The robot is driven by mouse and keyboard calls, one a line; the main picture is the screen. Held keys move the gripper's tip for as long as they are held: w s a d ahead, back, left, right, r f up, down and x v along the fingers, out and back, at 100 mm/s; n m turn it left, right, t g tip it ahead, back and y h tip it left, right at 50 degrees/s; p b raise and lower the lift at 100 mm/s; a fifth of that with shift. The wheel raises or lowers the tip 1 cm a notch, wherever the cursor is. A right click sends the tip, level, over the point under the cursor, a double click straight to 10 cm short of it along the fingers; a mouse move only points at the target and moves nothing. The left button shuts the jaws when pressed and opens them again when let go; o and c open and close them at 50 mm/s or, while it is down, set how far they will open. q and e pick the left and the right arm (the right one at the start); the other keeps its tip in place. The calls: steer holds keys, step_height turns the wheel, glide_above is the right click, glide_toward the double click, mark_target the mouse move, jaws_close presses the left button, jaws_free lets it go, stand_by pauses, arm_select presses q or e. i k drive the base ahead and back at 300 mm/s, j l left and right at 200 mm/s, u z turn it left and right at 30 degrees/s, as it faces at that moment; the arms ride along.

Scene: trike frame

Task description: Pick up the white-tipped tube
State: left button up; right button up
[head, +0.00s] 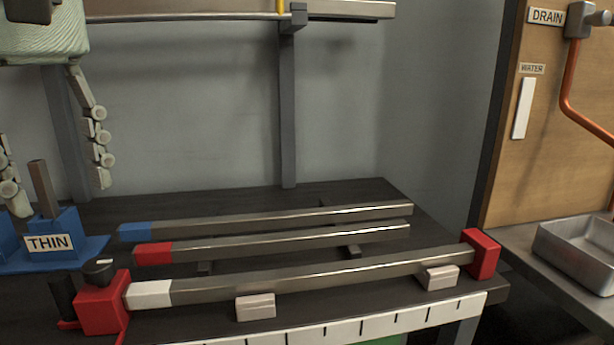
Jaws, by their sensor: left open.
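The white-tipped tube (320,277) is a long metal square bar lying along the front of the dark bench. Its white end (149,294) is at the left, against a red block (102,303); its right end meets another red block (482,253). My left gripper (60,198) is at the upper left, fingers spread and pointing down, empty. It appears above and behind the tube's white end, around the blue holder, apart from the tube. My right gripper is not in view.
A red-tipped tube (290,243) and a blue-tipped tube (280,217) lie behind. A blue holder labelled THIN (68,228) stands at left. Two small pale blocks (255,307) (438,277) sit by the front tube. A metal sink (578,250) is at right.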

mark_target(150, 294)
steer(key=k+l, duration=1.05)
steer(key=k, duration=0.1)
